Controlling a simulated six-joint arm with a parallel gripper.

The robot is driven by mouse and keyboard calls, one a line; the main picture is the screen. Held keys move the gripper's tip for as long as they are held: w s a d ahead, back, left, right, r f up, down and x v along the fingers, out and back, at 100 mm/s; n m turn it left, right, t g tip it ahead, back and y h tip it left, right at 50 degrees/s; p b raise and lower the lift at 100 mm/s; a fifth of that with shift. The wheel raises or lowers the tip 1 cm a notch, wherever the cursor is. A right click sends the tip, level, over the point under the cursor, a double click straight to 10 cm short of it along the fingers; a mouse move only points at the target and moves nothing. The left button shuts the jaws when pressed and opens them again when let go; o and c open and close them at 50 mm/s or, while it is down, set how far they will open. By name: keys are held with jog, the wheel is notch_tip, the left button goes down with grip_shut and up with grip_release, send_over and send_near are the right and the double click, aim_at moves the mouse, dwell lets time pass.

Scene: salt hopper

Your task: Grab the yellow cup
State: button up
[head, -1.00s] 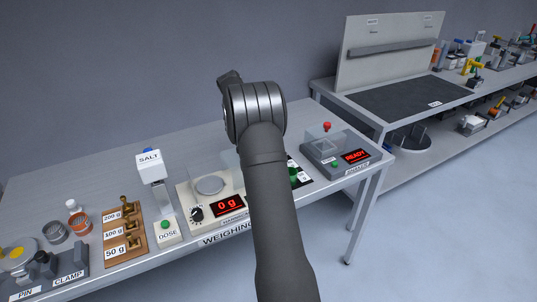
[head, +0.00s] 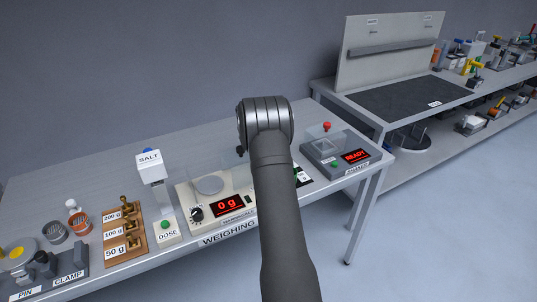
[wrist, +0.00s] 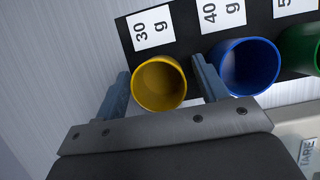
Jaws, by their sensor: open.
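The yellow cup (wrist: 159,84) is in the wrist view, open end facing the camera, beside the "30 g" label. My gripper (wrist: 160,85) is open, with one finger on each side of the yellow cup; whether the fingers touch it I cannot tell. The right finger lies in the gap between the yellow cup and the blue cup (wrist: 247,66). In the head view my arm hides the gripper and the yellow cup.
A green cup (wrist: 301,48) stands right of the blue one on the black labelled strip (wrist: 187,18). The scale (head: 210,187), reading 0 g, is left of my arm. The sealer-like box (head: 335,150) showing READY is right. The salt hopper (head: 150,165) stands further left.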

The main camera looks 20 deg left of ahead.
jog(key=c, duration=1)
jog(key=shift+r, duration=0.1)
jog(key=shift+c, duration=0.2)
